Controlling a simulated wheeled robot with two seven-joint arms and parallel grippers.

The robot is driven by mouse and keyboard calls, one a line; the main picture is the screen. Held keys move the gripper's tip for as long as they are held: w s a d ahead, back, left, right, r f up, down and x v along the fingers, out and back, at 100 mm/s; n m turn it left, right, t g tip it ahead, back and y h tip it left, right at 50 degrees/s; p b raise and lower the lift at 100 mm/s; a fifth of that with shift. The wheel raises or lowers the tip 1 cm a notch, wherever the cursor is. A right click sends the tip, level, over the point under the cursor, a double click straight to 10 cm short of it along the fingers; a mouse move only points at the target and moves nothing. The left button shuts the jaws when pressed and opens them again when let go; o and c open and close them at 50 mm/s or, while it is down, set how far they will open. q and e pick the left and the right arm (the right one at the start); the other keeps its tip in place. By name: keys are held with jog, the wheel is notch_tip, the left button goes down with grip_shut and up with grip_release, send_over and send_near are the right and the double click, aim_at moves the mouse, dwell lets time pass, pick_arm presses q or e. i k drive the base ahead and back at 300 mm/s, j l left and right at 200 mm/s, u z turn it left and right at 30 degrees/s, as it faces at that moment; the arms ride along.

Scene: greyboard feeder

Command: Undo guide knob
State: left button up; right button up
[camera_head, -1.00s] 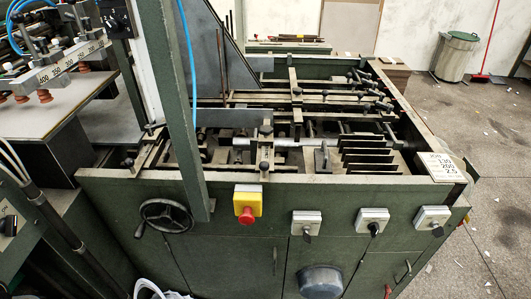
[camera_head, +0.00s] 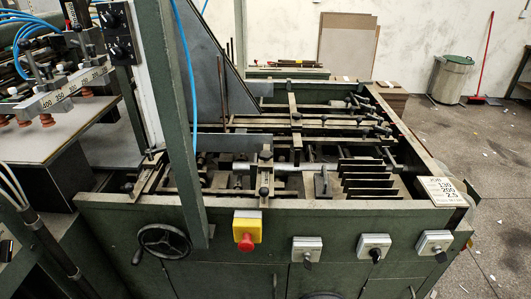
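The green feeder machine (camera_head: 180,215) fills the middle of the view. Several small dark knobs sit on its guide bars. One knob (camera_head: 265,155) stands on the central guide bracket, and another knob (camera_head: 264,191) is at that bracket's near end. More dark knobs (camera_head: 356,103) sit toward the back right. I cannot tell which one is the guide knob, or whether any is loose. Neither of my grippers is in view.
A handwheel (camera_head: 163,241), a red stop button (camera_head: 246,243) on a yellow box, and several switches (camera_head: 307,249) line the front panel. A job card (camera_head: 443,190) lies on the right corner. A green post (camera_head: 182,120) partly blocks the left. Floor at right is open.

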aim_at(266, 155)
jog(key=k+l, duration=0.1)
jog(key=l, duration=0.25)
jog(key=k+l, duration=0.15)
jog(key=l, duration=0.2)
jog(key=k+l, duration=0.1)
jog(key=l, duration=0.25)
jog(key=k+l, duration=0.1)
jog(key=l, duration=0.2)
jog(key=k+l, duration=0.15)
jog(key=l, duration=0.2)
jog(key=i+u, duration=0.05)
